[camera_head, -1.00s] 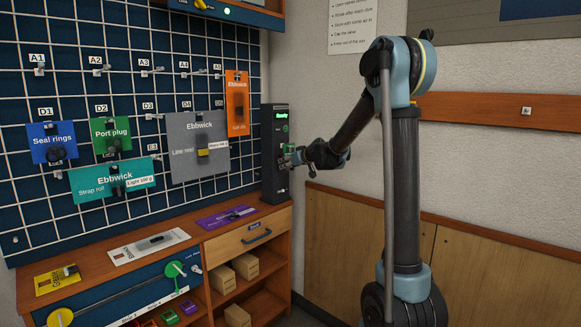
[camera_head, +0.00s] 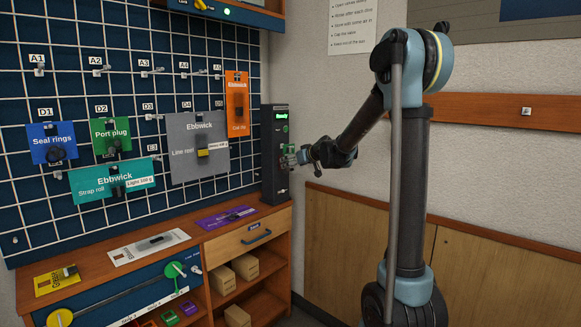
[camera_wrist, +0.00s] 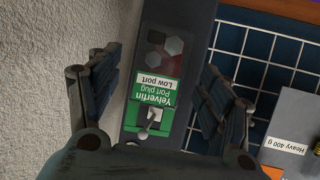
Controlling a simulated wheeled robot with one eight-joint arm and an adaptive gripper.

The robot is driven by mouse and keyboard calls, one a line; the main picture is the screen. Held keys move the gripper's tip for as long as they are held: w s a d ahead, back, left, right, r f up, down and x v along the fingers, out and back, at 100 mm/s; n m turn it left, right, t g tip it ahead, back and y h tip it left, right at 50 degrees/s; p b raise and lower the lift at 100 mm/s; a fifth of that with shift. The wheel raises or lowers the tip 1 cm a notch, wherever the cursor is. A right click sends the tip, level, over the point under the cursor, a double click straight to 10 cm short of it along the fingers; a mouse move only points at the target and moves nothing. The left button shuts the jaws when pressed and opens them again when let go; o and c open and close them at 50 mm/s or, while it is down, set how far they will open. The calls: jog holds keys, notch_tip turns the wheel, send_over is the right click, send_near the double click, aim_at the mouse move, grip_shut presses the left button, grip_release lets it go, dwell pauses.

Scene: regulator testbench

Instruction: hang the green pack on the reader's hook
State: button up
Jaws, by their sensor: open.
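The reader (camera_head: 268,165) is a tall dark box at the right end of the pegboard, with a lit green "Ready" screen. A green pack (camera_wrist: 148,107), labelled "Yelverfin Port plug Low port", lies against the reader's front in the wrist view, its print upside down there. The reader's hook (camera_wrist: 150,124) is a small metal peg that appears to pass through the pack's hanging hole. My gripper (camera_wrist: 163,75) is open, one finger on each side of the pack, with visible gaps. In the head view my gripper (camera_head: 301,156) is just right of the reader and partly hides the pack.
Another green "Port plug" pack (camera_head: 103,132) hangs at D2 on the pegboard among blue, teal, grey and orange packs. Yellow (camera_head: 50,284), white (camera_head: 135,252) and purple (camera_head: 214,220) packs lie on the counter. The wall is close right of the reader.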

jog(key=v, duration=0.8)
jog(key=s+d+f+m+g+h, duration=0.2)
jog(key=s+d+f, duration=0.5)
jog(key=s, duration=0.8)
jog(key=s+d+f+m+g+h, duration=0.2)
jog(key=s+d+f, duration=0.6)
jog(key=s, duration=0.7)
jog(key=s+d+f+m+g+h, duration=0.3)
jog(key=s+d+f, duration=0.5)
jog(key=s, duration=0.7)
jog(key=shift+s+f+g+h, duration=0.25)
jog(key=shift+g+h, duration=0.25)
jog(key=shift+g, duration=0.3)
jog(key=shift+d, duration=0.1)
jog(key=shift+w+f, duration=0.2)
jog(key=shift+w, duration=0.3)
